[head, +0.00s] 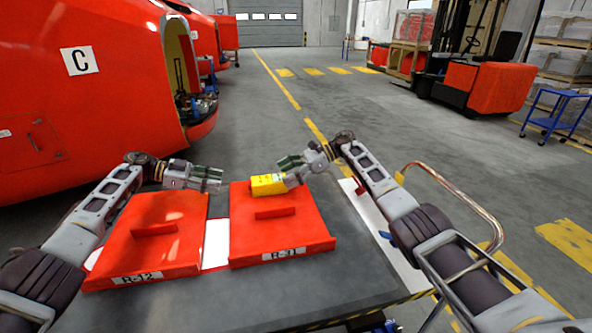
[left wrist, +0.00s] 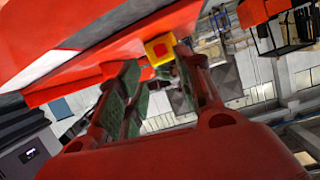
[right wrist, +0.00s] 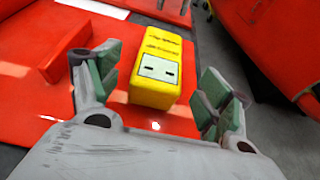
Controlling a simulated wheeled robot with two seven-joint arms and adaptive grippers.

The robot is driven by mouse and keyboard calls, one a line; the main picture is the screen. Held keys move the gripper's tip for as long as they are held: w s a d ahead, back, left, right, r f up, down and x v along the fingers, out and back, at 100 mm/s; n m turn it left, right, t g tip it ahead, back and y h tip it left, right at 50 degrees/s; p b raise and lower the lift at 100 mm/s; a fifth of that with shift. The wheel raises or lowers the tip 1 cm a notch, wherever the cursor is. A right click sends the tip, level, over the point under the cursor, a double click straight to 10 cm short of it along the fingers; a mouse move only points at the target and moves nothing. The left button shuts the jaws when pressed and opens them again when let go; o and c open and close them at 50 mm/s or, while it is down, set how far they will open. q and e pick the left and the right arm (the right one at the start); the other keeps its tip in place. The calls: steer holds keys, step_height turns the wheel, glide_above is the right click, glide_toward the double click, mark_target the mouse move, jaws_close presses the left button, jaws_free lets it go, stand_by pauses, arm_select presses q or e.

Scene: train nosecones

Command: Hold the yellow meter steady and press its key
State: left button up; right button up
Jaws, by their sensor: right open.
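In the right wrist view the meter (right wrist: 153,92) shows dark markings and a pale window with two dark marks. In the left wrist view its yellow end (left wrist: 150,50) carries the red key (left wrist: 161,49). My right gripper (head: 289,170) is open at the meter's right end. Its fingers (right wrist: 165,85) stand apart on either side of the meter, with gaps showing. My left gripper (head: 221,180) is left of the meter, apart from it, with its fingers (left wrist: 156,75) parted and empty.
A second red panel R-12 (head: 150,240) lies to the left on the dark table (head: 330,285). Both panels have raised red handles. A red train nosecone (head: 90,120) stands behind at left. A copper-coloured rail (head: 455,185) rises at the right. Open floor lies beyond the table.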

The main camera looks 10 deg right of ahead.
mark_target(269, 183)
steer(key=shift+x, duration=3.35)
steer(key=c, duration=1.1)
steer(key=shift+c, duration=0.3)
arm_select(q)
steer(key=shift+f, duration=0.15)
steer(key=shift+c, duration=0.2)
arm_select(e)
steer(key=shift+f, duration=0.1)
arm_select(q)
jaws_close()
arm_select(e)
steer(key=shift+s+f, duration=0.1)
